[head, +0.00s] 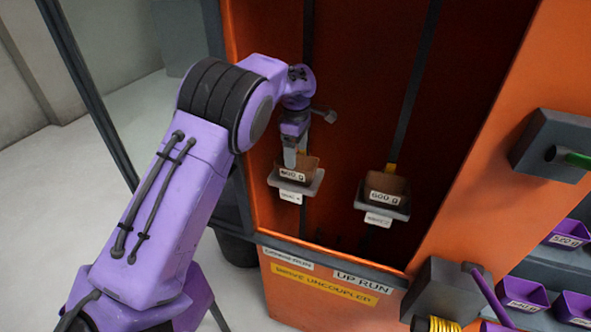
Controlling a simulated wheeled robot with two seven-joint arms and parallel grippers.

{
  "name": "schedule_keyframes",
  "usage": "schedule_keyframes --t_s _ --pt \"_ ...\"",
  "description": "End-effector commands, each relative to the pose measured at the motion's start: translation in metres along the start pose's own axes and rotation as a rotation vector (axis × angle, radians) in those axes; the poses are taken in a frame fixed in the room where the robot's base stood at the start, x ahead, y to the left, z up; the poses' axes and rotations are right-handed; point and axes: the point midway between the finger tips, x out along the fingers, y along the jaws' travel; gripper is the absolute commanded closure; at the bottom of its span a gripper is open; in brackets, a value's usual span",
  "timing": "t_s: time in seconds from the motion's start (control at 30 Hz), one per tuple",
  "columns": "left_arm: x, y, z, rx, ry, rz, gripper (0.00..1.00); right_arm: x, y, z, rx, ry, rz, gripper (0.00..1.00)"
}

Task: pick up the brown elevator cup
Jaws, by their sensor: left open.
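A brown elevator cup (312,166) with a white weight label, seemingly "500 g", sits on a small grey shelf (314,184) at the left inside the orange cabinet. A second brown cup (386,184), labelled "600 g", sits on another grey shelf (403,211) to its right. My left gripper (289,158) is open at the left cup, its fingers pointing down and partly covering it. I cannot tell whether the fingers touch the cup. My right gripper is not in view.
The orange cabinet's front edge (330,262) carries signs reading "DOWN RUN" and "UP RUN". Dark vertical belts run behind the cups. Several purple cups (523,292) stand on grey racks at the right. A dark box with a green-tipped handle (572,155) projects at the upper right.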

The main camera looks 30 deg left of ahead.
Motion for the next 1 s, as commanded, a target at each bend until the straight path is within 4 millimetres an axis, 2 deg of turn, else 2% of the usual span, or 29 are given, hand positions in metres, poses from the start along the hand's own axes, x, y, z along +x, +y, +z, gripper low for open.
schedule_keyframes --t_s 0.03,0.2,0.4,0.47,0.6,0.67,1.0 --pt "0.005 -0.002 -0.001 -0.002 0.002 -0.005 0.15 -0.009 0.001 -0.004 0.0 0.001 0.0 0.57" --pt "0.028 -0.001 -0.003 -0.003 0.001 -0.001 0.15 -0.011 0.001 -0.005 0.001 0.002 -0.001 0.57" --pt "0.031 -0.002 -0.004 -0.005 0.001 -0.002 0.15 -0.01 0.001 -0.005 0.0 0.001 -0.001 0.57" --pt "0.03 -0.002 -0.004 -0.005 0.001 -0.002 0.34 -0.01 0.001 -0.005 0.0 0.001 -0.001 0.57" --pt "0.03 -0.002 -0.004 -0.005 0.001 -0.001 0.79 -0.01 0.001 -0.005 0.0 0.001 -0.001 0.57" --pt "0.03 -0.002 -0.004 -0.005 0.001 -0.001 0.99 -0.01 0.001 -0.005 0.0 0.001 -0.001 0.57" --pt "0.025 0.0 -0.003 -0.004 0.0 0.004 1.0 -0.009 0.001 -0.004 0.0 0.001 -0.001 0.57"
